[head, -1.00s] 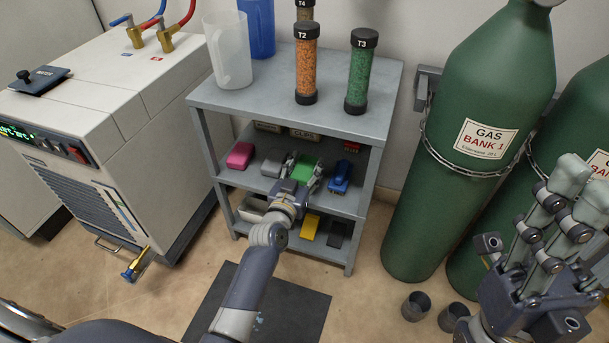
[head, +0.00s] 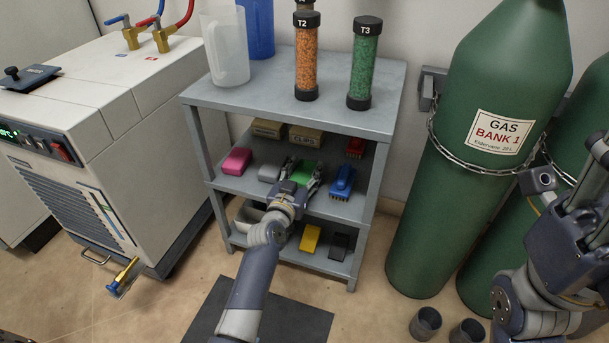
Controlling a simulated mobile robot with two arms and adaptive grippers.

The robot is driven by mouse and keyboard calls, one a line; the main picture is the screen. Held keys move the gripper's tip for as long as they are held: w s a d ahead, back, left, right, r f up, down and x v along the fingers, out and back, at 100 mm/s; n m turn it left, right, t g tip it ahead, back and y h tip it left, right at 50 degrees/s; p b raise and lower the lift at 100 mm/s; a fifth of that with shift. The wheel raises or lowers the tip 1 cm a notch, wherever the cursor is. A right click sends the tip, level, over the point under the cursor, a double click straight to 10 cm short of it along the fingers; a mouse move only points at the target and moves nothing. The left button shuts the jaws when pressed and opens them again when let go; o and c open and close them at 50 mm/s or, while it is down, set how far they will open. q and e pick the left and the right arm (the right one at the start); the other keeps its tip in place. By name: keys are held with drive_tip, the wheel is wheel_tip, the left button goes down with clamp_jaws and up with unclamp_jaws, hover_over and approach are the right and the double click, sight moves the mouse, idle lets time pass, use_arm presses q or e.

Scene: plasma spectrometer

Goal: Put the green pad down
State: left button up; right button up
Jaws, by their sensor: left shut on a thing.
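The green pad (head: 306,167) is in the head view, at the middle shelf of the grey rack (head: 350,205). My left gripper (head: 303,176) reaches in from the front and is shut on the pad, with a finger on either side. The hand hides the pad's near part. I cannot tell whether the pad touches the shelf. My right gripper (head: 590,185) is at the right edge, in front of the gas cylinders and away from the rack. It is partly cut off by the frame, so its jaw opening is unclear.
A pink pad (head: 236,161) and a grey one (head: 270,172) lie left of the green pad; a blue brush (head: 342,181) stands close on its right. A red brush (head: 355,147) and boxes (head: 305,135) are behind. Yellow (head: 311,238) and dark pads lie below.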

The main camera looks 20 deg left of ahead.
use_arm(q)
drive_tip(key=shift+f, duration=0.15)
drive_tip(key=o, duration=0.7)
drive_tip(key=shift+c, duration=0.2)
